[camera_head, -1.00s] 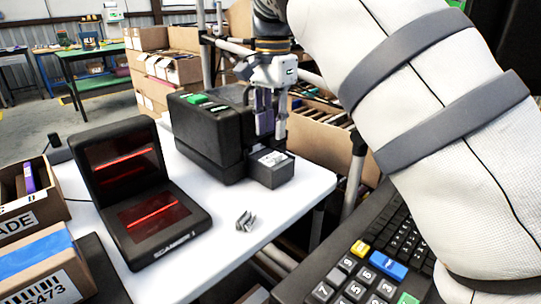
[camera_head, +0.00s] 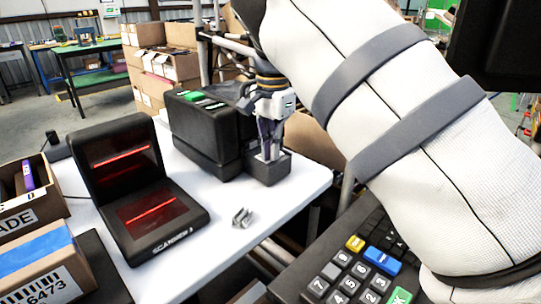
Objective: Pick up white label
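The black label printer (camera_head: 205,135) stands on the white table, with a small dark box (camera_head: 268,173) at its front right. My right gripper (camera_head: 268,157) points down at the top of this box, its fingertips at or just above it. The fingers look close together, but I cannot tell whether they are open or shut. The white label is hidden or too small to make out at the fingertips. My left gripper is not in view.
A black scanner (camera_head: 145,190) with red lines stands left of the printer. A small grey metal piece (camera_head: 242,217) lies on the white table (camera_head: 225,255). Cartons (camera_head: 38,270) are at the left, a keypad (camera_head: 350,270) at the lower right.

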